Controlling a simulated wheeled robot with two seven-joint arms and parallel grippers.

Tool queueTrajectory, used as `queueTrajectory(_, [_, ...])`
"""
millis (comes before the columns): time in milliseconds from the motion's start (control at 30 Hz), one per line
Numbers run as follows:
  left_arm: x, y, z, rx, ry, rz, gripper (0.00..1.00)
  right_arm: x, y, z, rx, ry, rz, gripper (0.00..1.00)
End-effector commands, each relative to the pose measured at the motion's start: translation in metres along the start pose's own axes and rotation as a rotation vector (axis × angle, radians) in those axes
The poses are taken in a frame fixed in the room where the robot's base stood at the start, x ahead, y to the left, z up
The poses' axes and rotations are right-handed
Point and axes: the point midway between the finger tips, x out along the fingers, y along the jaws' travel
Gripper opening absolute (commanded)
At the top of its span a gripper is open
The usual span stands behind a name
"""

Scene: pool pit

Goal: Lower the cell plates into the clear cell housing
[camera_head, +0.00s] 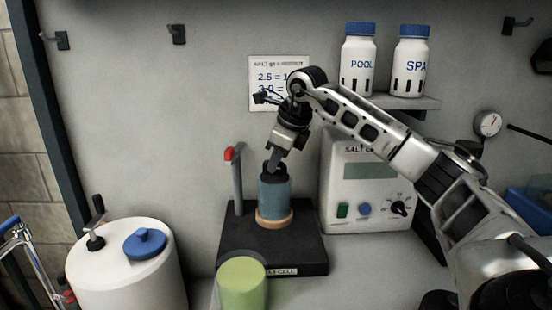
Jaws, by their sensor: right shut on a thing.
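The clear cell housing (274,198) is a bluish see-through cylinder. It stands upright in an orange ring on a black base (300,248) labelled CELL. A dark cap-like piece (270,169), which looks like the top of the cell plates, sits at the housing's mouth. My right gripper (276,160) points down from above and is shut on this dark piece. The plates themselves cannot be made out through the housing wall, so how deep they are is unclear. My left gripper is not in view.
A red-tipped grey post (235,180) rises from the base left of the housing. A green cylinder (242,282) stands in front. A white drum (122,272) is at left. A white salt-cell unit (365,190) stands at right, below shelved POOL (358,62) and SPA (410,62) bottles.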

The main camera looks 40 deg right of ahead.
Motion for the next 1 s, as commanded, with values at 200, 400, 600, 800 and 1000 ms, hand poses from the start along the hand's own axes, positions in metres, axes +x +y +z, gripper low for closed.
queueTrajectory(200, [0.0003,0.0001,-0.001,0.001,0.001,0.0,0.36,-0.0006,-0.0003,0.0003,0.0,-0.002,-0.001,0.0])
queueTrajectory(400, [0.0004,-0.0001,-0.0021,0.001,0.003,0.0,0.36,0.0019,0.0002,-0.0009,0.0,-0.002,-0.001,0.0])
queueTrajectory(600, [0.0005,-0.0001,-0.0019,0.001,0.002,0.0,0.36,0.0036,0.0004,-0.0014,0.0,-0.003,-0.002,0.0])
queueTrajectory(800, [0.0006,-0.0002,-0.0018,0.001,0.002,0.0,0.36,0.0038,0.0006,-0.0015,0.0,-0.002,-0.001,0.3])
queueTrajectory(1000, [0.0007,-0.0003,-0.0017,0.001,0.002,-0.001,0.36,0.004,0.0007,-0.0016,0.0,-0.001,-0.001,0.39])
